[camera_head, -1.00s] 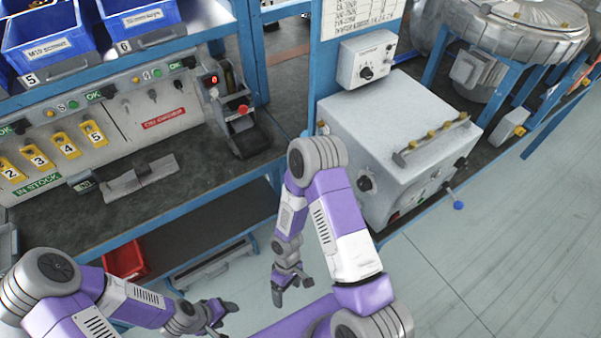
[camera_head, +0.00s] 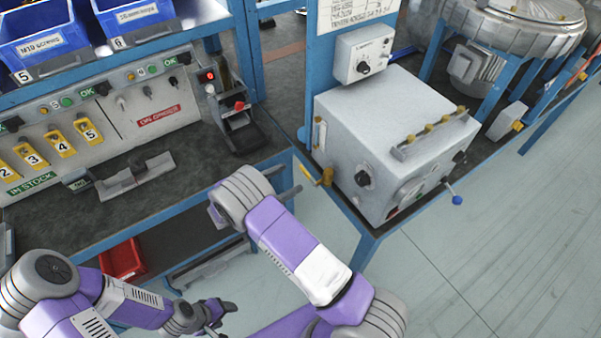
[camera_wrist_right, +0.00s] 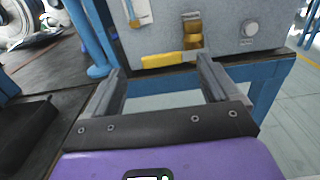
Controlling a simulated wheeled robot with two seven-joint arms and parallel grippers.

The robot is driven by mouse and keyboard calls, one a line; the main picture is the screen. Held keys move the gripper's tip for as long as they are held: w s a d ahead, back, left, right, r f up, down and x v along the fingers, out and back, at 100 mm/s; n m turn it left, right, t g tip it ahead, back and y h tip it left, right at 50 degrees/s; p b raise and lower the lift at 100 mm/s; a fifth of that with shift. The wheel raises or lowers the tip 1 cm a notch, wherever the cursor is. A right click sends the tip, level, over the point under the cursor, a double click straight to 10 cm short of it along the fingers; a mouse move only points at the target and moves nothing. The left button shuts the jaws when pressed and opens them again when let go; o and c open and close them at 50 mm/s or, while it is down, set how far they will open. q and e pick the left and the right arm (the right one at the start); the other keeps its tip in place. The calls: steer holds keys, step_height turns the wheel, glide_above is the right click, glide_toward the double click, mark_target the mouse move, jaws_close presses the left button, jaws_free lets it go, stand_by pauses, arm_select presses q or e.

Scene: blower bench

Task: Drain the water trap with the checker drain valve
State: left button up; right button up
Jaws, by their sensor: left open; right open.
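The checker is a pale grey box (camera_head: 395,125) on the bench. A drain valve with a yellow lever (camera_head: 318,177) sits at its lower left front. In the right wrist view the yellow lever (camera_wrist_right: 168,60) lies roughly level, with its brass body (camera_wrist_right: 192,27) above its right end. A pale, upright tube-like part (camera_head: 319,133), perhaps the water trap, is on the box's left side; its water level cannot be read. My right gripper (camera_wrist_right: 160,68) is open and empty, the lever just ahead between its fingertips. My left gripper (camera_head: 218,314) is open, low and away from the checker.
A blue-knobbed lever (camera_head: 454,195) sticks out at the checker's right. A small grey control box (camera_head: 364,54) is on the blue post above. The left bench holds a black stand with a red knob (camera_head: 238,108) and a grey fixture (camera_head: 135,178). A red bin (camera_head: 122,261) sits below.

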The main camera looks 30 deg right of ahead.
mark_target(304, 171)
steer(key=d, duration=0.5)
steer(key=shift+w+d, duration=0.2)
steer(key=c, duration=1.5)
steer(key=shift+f, duration=0.1)
